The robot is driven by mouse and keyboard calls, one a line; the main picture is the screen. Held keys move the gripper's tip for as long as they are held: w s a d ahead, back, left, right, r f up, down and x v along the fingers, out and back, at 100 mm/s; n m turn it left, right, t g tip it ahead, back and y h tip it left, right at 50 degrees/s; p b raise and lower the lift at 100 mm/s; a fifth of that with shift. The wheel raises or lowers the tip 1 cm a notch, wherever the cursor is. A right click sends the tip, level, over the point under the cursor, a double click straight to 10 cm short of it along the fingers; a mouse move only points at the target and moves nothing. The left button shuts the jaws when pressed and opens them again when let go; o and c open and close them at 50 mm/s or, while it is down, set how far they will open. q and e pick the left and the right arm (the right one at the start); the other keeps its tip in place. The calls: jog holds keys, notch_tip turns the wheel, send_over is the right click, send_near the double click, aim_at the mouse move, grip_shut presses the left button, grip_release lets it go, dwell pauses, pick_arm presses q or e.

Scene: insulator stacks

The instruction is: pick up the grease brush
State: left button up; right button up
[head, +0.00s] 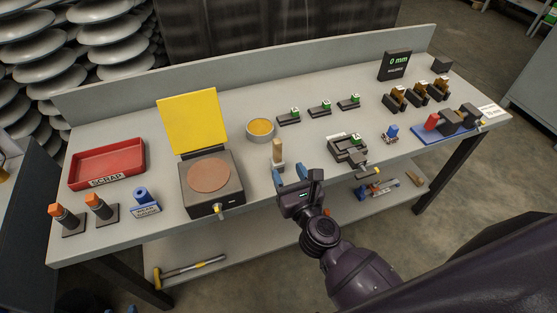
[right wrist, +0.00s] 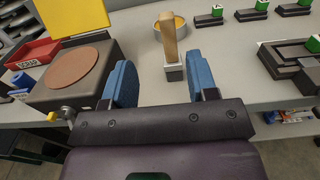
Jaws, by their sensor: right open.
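The grease brush (head: 277,153) stands upright near the front middle of the bench, with a tan wooden upper part and a pale grey lower block. In the right wrist view the brush (right wrist: 168,40) is ahead of and between the two blue fingers, apart from both. My right gripper (head: 290,174) is open and empty at the bench's front edge, just short of the brush. It also shows in the right wrist view (right wrist: 162,82). My left gripper is not in view.
A round tin (head: 260,129) of yellow grease stands behind the brush. Left are a plate device (head: 211,201) with a raised yellow lid and a red scrap tray (head: 107,163). Right is a dark fixture (head: 347,149). Several green-marked blocks (head: 320,108) stand farther back.

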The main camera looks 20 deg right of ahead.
aim_at(279, 148)
jog(key=w, duration=0.5)
jog(key=shift+w+d+f, duration=0.15)
jog(key=shift+w+d, duration=0.05)
jog(key=shift+w, duration=1)
jog(key=shift+w+d+f, duration=0.15)
jog(key=shift+w, duration=1.55)
grip_shut()
